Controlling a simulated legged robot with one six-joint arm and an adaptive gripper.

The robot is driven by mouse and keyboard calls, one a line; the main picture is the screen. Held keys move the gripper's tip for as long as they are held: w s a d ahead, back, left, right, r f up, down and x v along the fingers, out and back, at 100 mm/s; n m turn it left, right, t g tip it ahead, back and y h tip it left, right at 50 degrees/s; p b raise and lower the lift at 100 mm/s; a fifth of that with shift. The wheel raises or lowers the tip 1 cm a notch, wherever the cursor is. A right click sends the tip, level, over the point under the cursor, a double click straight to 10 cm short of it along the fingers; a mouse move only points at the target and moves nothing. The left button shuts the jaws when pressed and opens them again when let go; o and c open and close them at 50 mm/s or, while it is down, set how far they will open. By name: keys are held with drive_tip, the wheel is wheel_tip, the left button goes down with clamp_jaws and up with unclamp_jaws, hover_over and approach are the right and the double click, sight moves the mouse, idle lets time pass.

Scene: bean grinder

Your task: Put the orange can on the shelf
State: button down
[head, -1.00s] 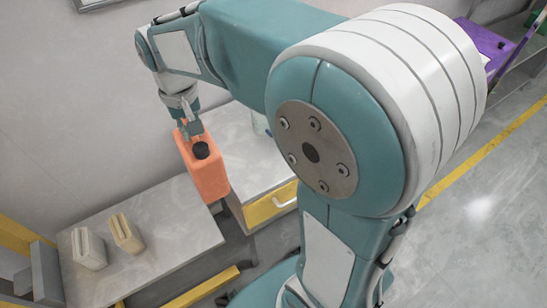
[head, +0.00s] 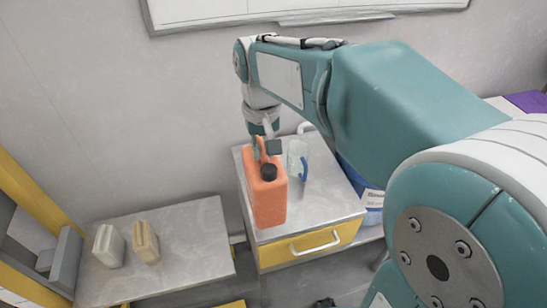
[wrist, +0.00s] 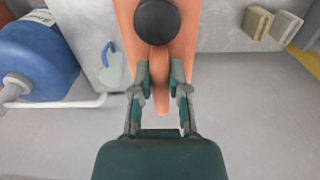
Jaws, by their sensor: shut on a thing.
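The orange can (head: 268,203) has a black cap and hangs upright from my gripper (head: 266,148). In the head view it overlaps the front left part of a grey-topped cabinet (head: 325,200) with a yellow drawer. I cannot tell whether it touches the cabinet top. In the wrist view, the fingers of my gripper (wrist: 161,85) are shut on the handle of the orange can (wrist: 187,38), just behind the cap.
A clear jug with a blue handle (head: 303,168) stands beside the orange can. A blue drum (head: 372,200) is right of the cabinet. A yellow frame (head: 35,195) stands far left.

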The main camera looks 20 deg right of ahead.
drive_tip(key=w+d+f, duration=0.4)
drive_tip(key=w+f, duration=0.2)
drive_tip(key=f, duration=0.4)
drive_tip(key=shift+w+d, duration=0.15)
drive_tip(key=shift+w, duration=0.15)
drive_tip(key=shift+f, duration=0.15)
drive_tip(key=c, duration=0.6)
unclamp_jaws()
drive_tip(key=shift+f, duration=0.1)
drive_tip(key=shift+c, duration=0.2)
wheel_tip(320, 180, up, 12)
drive_tip(key=s+f+t, duration=0.2)
drive_tip(key=s+t, duration=0.3)
drive_tip(key=s, duration=1.6)
drive_tip(key=shift+t, duration=0.3)
drive_tip(key=shift+r, duration=0.1)
